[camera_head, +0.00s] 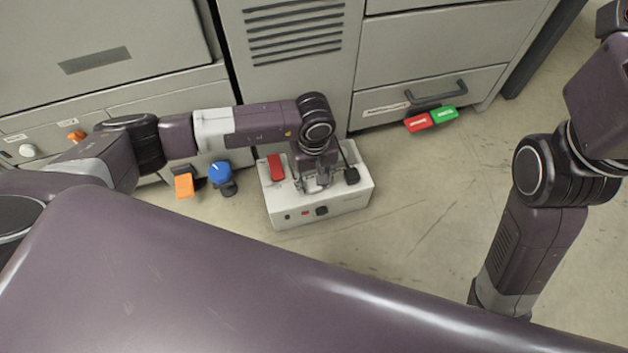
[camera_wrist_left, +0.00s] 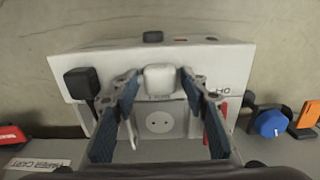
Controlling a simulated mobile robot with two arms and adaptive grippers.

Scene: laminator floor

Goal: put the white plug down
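The white plug (camera_wrist_left: 159,78) is in the left wrist view, on or just above the top of a pale box (camera_wrist_left: 215,60). My left gripper (camera_wrist_left: 160,76) points down over the box with one finger on each side of the plug. A narrow gap seems to show on both sides, so it looks open around the plug. In the head view my left gripper (camera_head: 318,181) is over the box (camera_head: 345,203), and the plug cannot be made out there. A round socket (camera_wrist_left: 159,122) lies beside the plug. My right gripper is out of view.
A black block (camera_wrist_left: 82,83) and a red part (camera_head: 276,167) are on the box. A blue knob (camera_head: 220,173) and orange block (camera_head: 184,185) are left of it. Red and green blocks (camera_head: 431,119) are by a drawer handle (camera_head: 436,92). Floor right of the box is clear.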

